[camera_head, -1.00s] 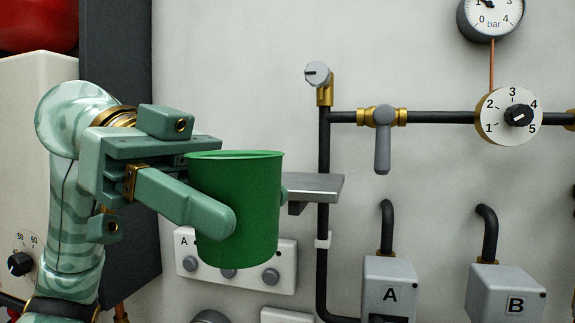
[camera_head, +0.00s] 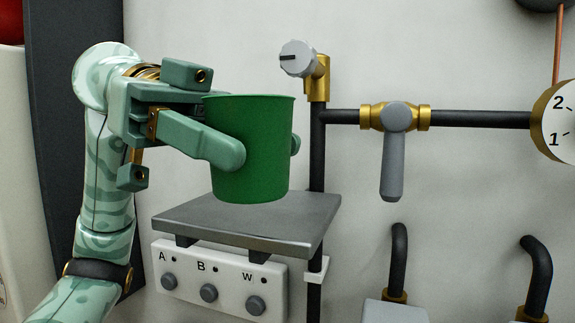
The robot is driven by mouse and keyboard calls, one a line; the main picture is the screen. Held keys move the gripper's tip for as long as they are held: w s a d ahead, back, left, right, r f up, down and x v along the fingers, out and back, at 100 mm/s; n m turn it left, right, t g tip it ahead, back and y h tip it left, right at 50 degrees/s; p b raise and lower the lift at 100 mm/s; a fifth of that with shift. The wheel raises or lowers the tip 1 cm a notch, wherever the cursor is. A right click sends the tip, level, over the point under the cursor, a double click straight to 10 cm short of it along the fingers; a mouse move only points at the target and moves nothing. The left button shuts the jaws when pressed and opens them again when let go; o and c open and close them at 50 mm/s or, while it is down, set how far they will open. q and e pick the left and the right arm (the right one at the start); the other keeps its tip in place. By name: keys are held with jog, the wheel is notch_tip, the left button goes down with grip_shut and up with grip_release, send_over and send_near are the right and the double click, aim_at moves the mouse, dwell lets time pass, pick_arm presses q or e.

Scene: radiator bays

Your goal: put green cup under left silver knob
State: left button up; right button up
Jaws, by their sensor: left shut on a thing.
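The green cup (camera_head: 262,150) is upright, gripped from its left side by my left gripper (camera_head: 262,143). One finger lies across its near face, and the tip of the other shows at its right edge. The cup overlaps the grey shelf (camera_head: 190,213) in the picture; whether its base touches the shelf I cannot tell. A silver knob (camera_head: 297,58) on a brass fitting sits above and to the right of the cup. Below the shelf a white panel has three more silver knobs, the left knob (camera_head: 168,281) under the letter A. My right gripper is not in view.
A black vertical pipe (camera_head: 317,150) runs just right of the cup. A grey valve lever (camera_head: 394,165) hangs from the horizontal pipe further right. A round numbered dial (camera_head: 558,125) is at the right edge. A dark upright panel (camera_head: 75,110) stands behind my left arm.

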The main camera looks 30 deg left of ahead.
pick_arm(q)
jog(key=w, duration=0.3)
jog(key=w+a+p, duration=0.1)
jog(key=w, duration=0.2)
jog(key=w+a+p, duration=0.1)
jog(key=w, duration=0.2)
jog(key=shift+w+a+r, duration=0.1)
jog(key=shift+w, duration=0.15)
jog(key=shift+w+a+p, duration=0.15)
jog(key=shift+w+p, duration=0.25)
jog(key=shift+w, duration=0.1)
jog(key=shift+w+a, duration=0.1)
jog(key=shift+w, duration=0.2)
notch_tip(320, 180, down, 4)
jog(key=b, duration=0.3)
jog(key=shift+s+r, duration=0.1)
jog(key=shift+r, duration=0.15)
jog(key=shift+f+b, duration=0.35)
jog(key=shift+b, duration=0.25)
jog(key=shift+r, duration=0.2)
jog(key=shift+f, duration=0.2)
jog(key=o, duration=1)
jog(key=shift+c, duration=0.2)
jog(key=shift+r, duration=0.1)
